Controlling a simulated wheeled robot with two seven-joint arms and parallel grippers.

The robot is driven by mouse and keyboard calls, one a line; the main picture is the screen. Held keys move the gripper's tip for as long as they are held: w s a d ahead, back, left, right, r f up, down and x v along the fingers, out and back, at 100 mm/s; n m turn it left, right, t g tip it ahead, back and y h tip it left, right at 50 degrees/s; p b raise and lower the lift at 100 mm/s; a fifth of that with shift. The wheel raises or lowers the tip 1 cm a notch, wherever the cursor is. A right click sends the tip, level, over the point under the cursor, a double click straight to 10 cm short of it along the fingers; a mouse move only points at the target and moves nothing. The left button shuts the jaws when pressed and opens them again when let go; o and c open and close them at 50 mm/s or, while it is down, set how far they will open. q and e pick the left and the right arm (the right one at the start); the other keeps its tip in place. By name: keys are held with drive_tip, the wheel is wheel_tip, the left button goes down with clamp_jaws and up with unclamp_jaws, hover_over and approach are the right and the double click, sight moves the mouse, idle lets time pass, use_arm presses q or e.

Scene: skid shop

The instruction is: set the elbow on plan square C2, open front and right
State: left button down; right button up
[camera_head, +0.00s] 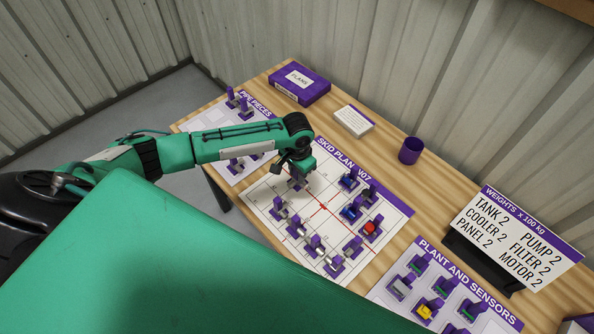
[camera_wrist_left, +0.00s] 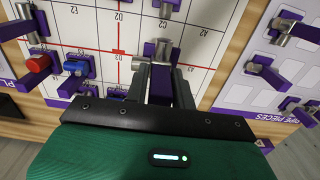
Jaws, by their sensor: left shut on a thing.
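My left gripper (camera_head: 298,174) is over the upper left part of the skid plan (camera_head: 262,190), low near its surface. It is shut on the elbow, a small silver pipe piece with a purple grip. In the left wrist view the purple grip (camera_wrist_left: 160,52) stands between the fingers (camera_wrist_left: 160,82), with silver pipe at its left side. A red line crosses the plan close by. The square label under the elbow is hidden, and I cannot tell whether the elbow touches the plan. My right gripper is not in view.
Several pipe pieces (camera_head: 313,244) stand along the plan's near-left side. A red-topped piece (camera_head: 370,229) and blue pieces (camera_head: 349,181) stand right of the gripper. The pipe pieces board (camera_head: 207,117), plans box (camera_head: 300,85), purple cup (camera_head: 410,150) and weights sign (camera_head: 520,240) surround it.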

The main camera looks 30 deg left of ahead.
use_arm(q)
drive_tip(key=shift+f+b, duration=0.8)
drive_tip(key=shift+f, duration=1.5)
drive_tip(key=shift+f, duration=0.1)
drive_tip(key=shift+f+b, duration=0.7)
drive_tip(key=shift+f, duration=1)
